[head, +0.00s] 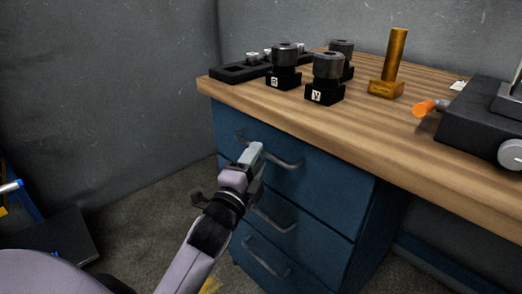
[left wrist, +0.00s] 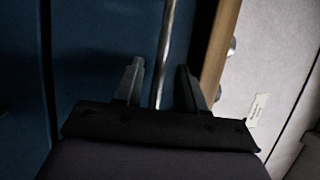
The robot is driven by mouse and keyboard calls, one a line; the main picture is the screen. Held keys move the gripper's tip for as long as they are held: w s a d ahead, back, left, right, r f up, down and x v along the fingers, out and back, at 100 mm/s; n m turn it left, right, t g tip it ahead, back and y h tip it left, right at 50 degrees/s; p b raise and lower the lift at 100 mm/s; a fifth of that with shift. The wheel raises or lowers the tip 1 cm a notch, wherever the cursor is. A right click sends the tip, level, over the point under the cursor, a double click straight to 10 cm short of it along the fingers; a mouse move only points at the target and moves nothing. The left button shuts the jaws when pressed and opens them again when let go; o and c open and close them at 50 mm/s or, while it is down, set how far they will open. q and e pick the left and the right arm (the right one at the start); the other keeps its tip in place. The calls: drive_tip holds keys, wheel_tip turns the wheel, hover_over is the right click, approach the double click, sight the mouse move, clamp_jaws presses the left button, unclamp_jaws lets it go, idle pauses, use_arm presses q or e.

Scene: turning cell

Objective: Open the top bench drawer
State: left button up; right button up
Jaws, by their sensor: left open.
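The blue bench drawer unit stands under the wooden bench top, with its drawers stacked and closed. The top drawer (head: 318,164) has a grey bar handle (head: 290,164), partly hidden behind my left gripper. My left gripper (head: 255,153) is at the left part of this handle. In the left wrist view the gripper (left wrist: 158,85) is open, its two fingers on either side of the metal handle bar (left wrist: 166,50). The bar runs between the fingers, nearer the left one, and I see no clear contact. My right gripper is not in view.
Lower drawers with handles (head: 268,258) sit below.

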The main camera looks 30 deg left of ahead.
use_arm(q)
drive_tip(key=shift+x, duration=1.6)
clamp_jaws()
drive_tip(key=shift+s, duration=0.1)
